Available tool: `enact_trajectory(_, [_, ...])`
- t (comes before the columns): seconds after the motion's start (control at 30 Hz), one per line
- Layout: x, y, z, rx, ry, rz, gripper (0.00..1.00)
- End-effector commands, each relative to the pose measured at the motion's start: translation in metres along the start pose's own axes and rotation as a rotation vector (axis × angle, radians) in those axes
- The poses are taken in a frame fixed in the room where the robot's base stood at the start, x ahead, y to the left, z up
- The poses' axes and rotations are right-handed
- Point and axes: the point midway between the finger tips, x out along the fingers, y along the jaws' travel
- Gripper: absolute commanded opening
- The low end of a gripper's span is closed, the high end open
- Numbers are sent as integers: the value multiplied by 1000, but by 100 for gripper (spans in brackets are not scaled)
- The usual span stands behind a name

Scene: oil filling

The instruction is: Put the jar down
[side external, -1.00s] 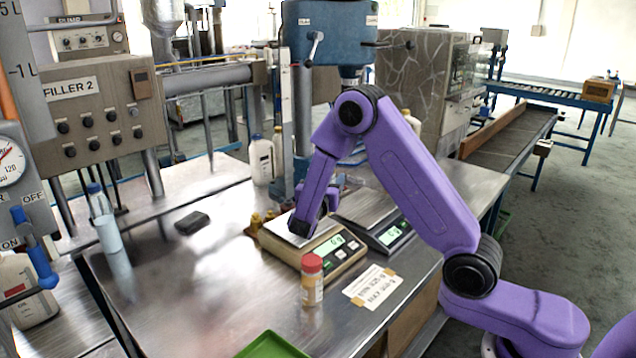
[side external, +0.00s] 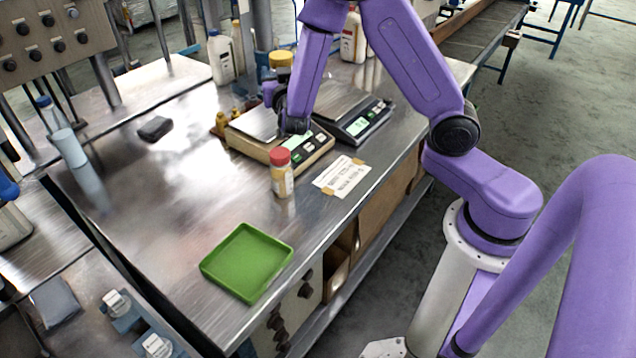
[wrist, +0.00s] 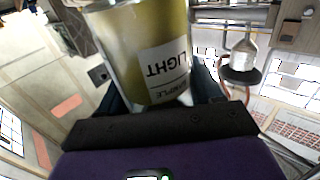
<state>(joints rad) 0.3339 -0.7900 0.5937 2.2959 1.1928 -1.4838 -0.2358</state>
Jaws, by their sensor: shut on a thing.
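My gripper (side external: 274,92) is shut on a clear jar (wrist: 148,45) of yellow oil. In the wrist view the jar fills the space between the fingers, and its label, reading "LIGHT", appears upside down. In the side view a yellow-topped thing (side external: 281,60) just beyond my gripper looks like the same jar, partly hidden by the gripper and wrist. My wrist is low over the front scale (side external: 262,136). I cannot tell whether the jar touches anything below.
A red-capped jar (side external: 282,175) stands before the front scale. A second scale (side external: 355,122) is to its right. A green tray (side external: 247,262) lies at the table's near end. White jugs (side external: 220,58) stand behind. The metal table (side external: 165,210) is clear left of the red-capped jar.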

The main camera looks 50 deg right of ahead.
Motion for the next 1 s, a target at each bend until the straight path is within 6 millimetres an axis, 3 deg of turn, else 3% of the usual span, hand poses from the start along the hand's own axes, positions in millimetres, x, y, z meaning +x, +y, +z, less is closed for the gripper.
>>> enact_trajectory(1.0, [-94,15,-7,5,-6,-415,24])
